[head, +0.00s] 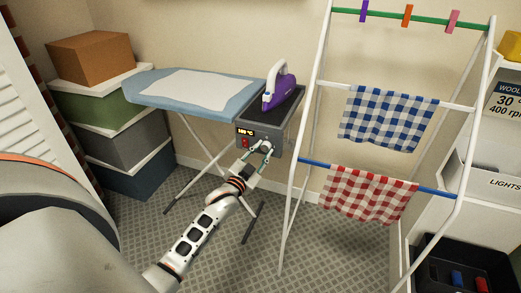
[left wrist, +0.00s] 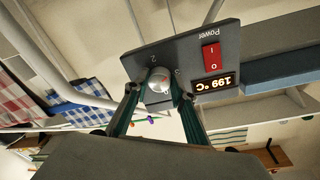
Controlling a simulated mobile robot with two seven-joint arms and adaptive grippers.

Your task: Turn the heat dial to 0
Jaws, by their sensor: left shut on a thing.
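The heat dial (head: 266,145) is a pale round knob on the front panel of the grey iron station (head: 276,135) at the end of the ironing board. My left gripper (head: 261,153) reaches it from below and in front. In the left wrist view the panel appears upside down. There, the green fingers of my left gripper (left wrist: 156,94) are shut on the dial (left wrist: 160,78), one on each side. The numerals 2 and 3 show beside it. Its pointer is hard to make out. The lit display (left wrist: 214,84) reads 199 °C, next to a red Power switch (left wrist: 211,57). My right gripper is out of view.
A purple and white iron (head: 282,92) stands on the station. The blue ironing board (head: 145,88) extends left towards stacked boxes (head: 125,143). A white drying rack (head: 300,165) with checked cloths stands close on the right. Carpet (head: 205,265) is open in front.

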